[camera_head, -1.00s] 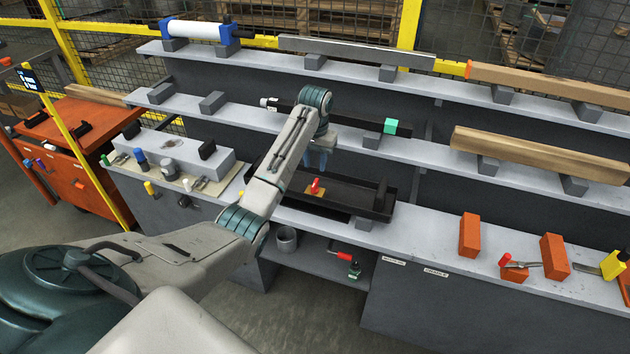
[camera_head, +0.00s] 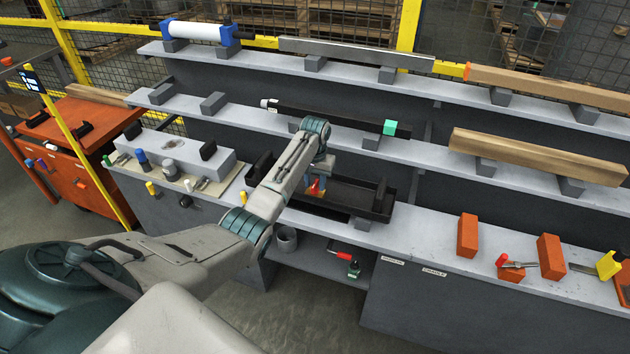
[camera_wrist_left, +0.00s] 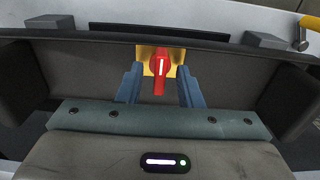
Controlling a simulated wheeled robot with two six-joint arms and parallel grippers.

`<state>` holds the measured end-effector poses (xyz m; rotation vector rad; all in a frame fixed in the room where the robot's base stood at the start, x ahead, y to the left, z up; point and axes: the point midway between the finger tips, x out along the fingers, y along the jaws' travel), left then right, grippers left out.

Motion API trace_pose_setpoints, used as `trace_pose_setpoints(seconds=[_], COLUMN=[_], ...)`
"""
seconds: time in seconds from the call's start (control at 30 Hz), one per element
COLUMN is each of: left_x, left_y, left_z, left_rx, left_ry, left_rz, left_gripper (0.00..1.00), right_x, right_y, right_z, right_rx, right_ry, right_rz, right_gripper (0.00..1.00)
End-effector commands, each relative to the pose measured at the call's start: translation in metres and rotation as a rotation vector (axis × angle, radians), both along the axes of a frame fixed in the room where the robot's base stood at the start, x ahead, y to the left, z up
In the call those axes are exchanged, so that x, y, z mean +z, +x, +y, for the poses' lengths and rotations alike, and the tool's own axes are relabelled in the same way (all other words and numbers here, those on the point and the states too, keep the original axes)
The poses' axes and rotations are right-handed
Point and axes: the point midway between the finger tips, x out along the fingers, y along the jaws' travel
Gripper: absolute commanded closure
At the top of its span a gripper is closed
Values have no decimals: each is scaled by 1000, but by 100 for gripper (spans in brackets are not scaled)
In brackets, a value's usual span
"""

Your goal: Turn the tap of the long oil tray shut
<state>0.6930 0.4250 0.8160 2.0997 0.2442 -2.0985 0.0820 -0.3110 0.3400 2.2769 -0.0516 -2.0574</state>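The long dark oil tray (camera_head: 352,197) sits on the lowest shelf top in the head view, and its wall (camera_wrist_left: 85,75) spans the left wrist view. Its red tap (camera_head: 315,187) is mounted on a small yellow plate. In the left wrist view the tap handle (camera_wrist_left: 160,82) has a white line and points down the picture towards my gripper. My left gripper (camera_wrist_left: 160,84) is open, one blue finger on each side of the handle, with gaps visible on both sides. In the head view my left gripper (camera_head: 319,169) partly hides the tap. My right gripper is not in view.
A grey cup (camera_head: 287,240) and a red-handled tool (camera_head: 345,257) sit on the low ledge below the tray. Orange blocks (camera_head: 468,236) stand on the shelf to the right. A dark bar (camera_head: 340,118) lies on the shelf above, close to my left arm.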

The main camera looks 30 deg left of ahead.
Motion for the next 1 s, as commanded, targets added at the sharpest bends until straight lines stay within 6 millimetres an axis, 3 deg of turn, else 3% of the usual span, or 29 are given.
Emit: trace_pose_setpoints(seconds=[0.23,0.4,0.73,1.0], left_x=[-1,-1,1,4], left_y=[0,0,0,0], left_z=[0,0,0,0], left_rx=[0,0,22,154], left_ry=[0,0,0,-1], left_rz=[1,1,2,3], left_gripper=[67,100,100,100], right_x=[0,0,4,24], right_y=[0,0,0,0], right_z=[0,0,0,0], right_rx=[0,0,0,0], right_ry=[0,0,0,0], right_rz=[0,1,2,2], right_gripper=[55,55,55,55])
